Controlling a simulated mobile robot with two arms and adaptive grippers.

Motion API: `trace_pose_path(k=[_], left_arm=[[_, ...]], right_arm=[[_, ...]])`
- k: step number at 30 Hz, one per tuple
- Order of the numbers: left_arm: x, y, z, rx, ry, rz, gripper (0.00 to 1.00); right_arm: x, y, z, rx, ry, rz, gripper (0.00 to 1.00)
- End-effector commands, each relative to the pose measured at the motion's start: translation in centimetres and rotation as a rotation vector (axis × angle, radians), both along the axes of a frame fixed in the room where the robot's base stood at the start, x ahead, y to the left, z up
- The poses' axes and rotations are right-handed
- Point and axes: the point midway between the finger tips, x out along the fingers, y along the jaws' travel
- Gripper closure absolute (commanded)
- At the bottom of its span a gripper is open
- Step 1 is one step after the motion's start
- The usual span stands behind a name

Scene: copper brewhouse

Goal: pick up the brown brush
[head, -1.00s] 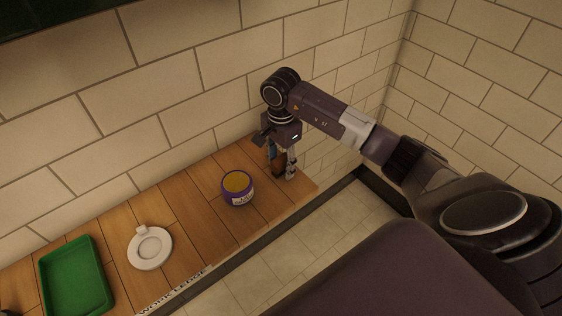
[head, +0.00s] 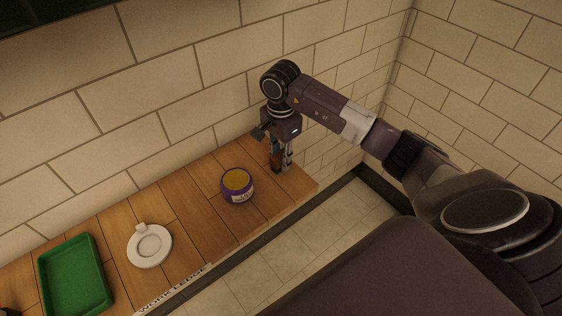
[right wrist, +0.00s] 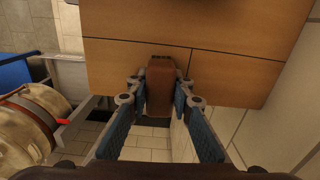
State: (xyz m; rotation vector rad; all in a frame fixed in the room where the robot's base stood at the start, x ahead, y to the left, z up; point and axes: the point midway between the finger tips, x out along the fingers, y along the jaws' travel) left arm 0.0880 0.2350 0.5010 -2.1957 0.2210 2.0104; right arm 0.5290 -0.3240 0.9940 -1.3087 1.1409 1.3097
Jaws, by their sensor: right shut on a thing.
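The brown brush (head: 275,161) is at the far right end of the wooden ledge, partly hidden by the fingers of my right gripper (head: 281,163). In the right wrist view the brush (right wrist: 160,84) shows as a brown block between the two blue-padded fingers. My right gripper (right wrist: 160,92) is shut on it, with a finger touching each side. The gripper points down at the ledge; I cannot tell whether the brush still touches the wood. My left gripper is not in view.
A purple jar (head: 238,187) with yellowish contents stands left of the gripper. A white ring-shaped piece (head: 150,262) and a green tray (head: 42,278) lie further left on the wooden ledge (head: 205,215). The tiled wall (head: 190,90) is close behind.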

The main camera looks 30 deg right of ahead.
Motion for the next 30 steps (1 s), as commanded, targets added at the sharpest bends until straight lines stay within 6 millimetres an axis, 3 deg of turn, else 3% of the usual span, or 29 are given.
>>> trace_pose_path(k=[5,10,15,18,24,30], left_arm=[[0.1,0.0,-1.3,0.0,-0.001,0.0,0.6],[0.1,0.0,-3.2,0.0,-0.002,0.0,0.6],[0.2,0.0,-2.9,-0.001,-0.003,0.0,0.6],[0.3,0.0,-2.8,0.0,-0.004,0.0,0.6],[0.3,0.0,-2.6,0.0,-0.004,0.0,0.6],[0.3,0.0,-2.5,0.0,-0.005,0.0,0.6]], right_arm=[[0.2,-0.1,2.7,-0.002,-0.007,0.001,1.0],[0.2,-0.1,7.9,-0.003,-0.013,0.002,1.0],[0.1,-0.2,12.8,-0.005,-0.008,0.001,1.0],[0.1,-0.1,14.7,-0.003,-0.005,-0.001,1.0],[0.1,-0.1,17.5,-0.002,-0.002,-0.001,1.0],[0.0,0.0,18.8,-0.001,-0.001,0.0,1.0]])
